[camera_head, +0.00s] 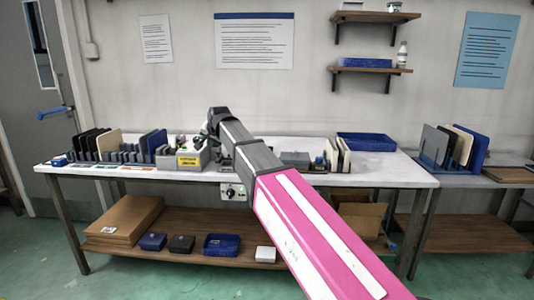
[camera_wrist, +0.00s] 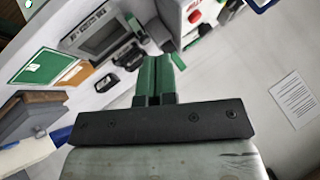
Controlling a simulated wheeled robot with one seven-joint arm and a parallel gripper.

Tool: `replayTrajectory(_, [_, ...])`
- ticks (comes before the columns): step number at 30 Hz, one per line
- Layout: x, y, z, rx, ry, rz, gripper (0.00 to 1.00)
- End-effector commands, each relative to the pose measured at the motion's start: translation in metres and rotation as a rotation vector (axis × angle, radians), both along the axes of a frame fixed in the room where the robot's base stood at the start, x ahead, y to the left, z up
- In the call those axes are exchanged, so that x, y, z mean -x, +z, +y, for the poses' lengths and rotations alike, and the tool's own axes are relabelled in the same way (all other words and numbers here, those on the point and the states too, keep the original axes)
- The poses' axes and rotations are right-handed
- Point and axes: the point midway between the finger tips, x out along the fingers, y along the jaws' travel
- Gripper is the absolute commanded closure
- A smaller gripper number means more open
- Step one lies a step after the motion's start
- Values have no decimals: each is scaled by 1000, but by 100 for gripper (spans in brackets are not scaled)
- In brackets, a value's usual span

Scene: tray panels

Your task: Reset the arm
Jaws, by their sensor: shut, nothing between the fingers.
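My arm (camera_head: 300,225), with a pink lower section and dark upper links, reaches from the lower right over the workbench (camera_head: 385,172) in the head view. Its far end is above the middle-left of the bench. My gripper (camera_wrist: 156,62) shows in the wrist view with its two green fingers together, shut and empty. In the head view the fingers are small and largely hidden by the arm's end, so contact with anything there cannot be told.
Upright panels stand in racks at the bench's left (camera_head: 110,145) and on the right-hand bench (camera_head: 455,145). A grey box with a yellow label (camera_head: 190,162) sits near the arm's end. A blue tray (camera_head: 366,142) lies at the back right. Shelves (camera_head: 372,68) hang above.

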Motion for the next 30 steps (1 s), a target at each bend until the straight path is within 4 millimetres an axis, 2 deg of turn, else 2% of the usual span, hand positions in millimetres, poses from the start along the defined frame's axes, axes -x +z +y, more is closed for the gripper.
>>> replayTrajectory(8, [3, -47, -41, 63, 1, 36, 100])
replayTrajectory(14, [9, -96, -88, 131, 5, 82, 100])
replayTrajectory(17, [17, -131, -121, 178, 12, 117, 100])
replayTrajectory(23, [50, -215, -205, 284, 38, 219, 100])
replayTrajectory(30, [110, -301, -298, 383, 88, 359, 100])
